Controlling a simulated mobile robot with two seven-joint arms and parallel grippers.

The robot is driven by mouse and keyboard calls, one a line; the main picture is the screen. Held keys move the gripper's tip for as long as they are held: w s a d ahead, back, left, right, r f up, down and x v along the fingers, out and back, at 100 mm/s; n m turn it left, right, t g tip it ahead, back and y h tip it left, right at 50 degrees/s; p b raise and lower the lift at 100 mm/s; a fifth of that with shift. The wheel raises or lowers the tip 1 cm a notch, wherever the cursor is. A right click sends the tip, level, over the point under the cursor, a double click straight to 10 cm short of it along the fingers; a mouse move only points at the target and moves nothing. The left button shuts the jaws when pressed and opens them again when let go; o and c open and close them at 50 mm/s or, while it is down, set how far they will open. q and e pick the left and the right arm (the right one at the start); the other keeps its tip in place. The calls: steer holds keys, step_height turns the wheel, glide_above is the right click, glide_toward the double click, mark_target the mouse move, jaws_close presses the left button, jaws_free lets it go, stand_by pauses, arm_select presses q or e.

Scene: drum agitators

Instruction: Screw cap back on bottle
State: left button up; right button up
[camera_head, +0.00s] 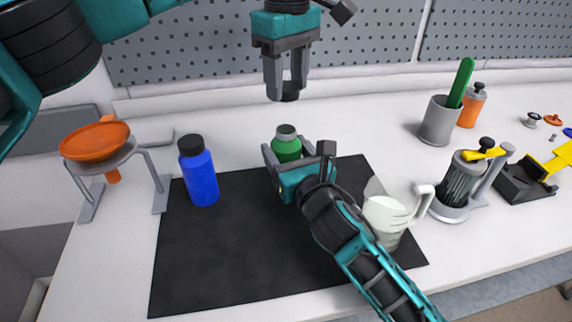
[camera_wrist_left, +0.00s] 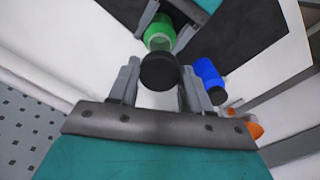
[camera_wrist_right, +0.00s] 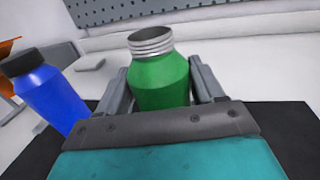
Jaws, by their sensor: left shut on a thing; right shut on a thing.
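A green bottle (camera_head: 286,148) with a bare grey threaded neck stands upright at the back edge of the black mat (camera_head: 210,260). My right gripper (camera_head: 284,160) is shut around its body; the right wrist view shows the bottle (camera_wrist_right: 160,82) between both fingers, its mouth open. My left gripper (camera_head: 288,92) is above the bottle, pointing down, shut on a black cap (camera_head: 290,91). The left wrist view shows the cap (camera_wrist_left: 159,72) between the fingertips, apart from the bottle (camera_wrist_left: 160,32).
A blue bottle (camera_head: 198,172) with a black cap stands on the mat's left. An orange funnel (camera_head: 95,142) sits in a stand at left. A clear jug (camera_head: 385,215) is beside my right arm.

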arm_select(q)
steer(key=shift+f, duration=2.5)
arm_select(e)
steer(key=shift+c, duration=0.4)
arm_select(q)
steer(key=shift+f, duration=0.9)
steer(key=shift+f, duration=0.55)
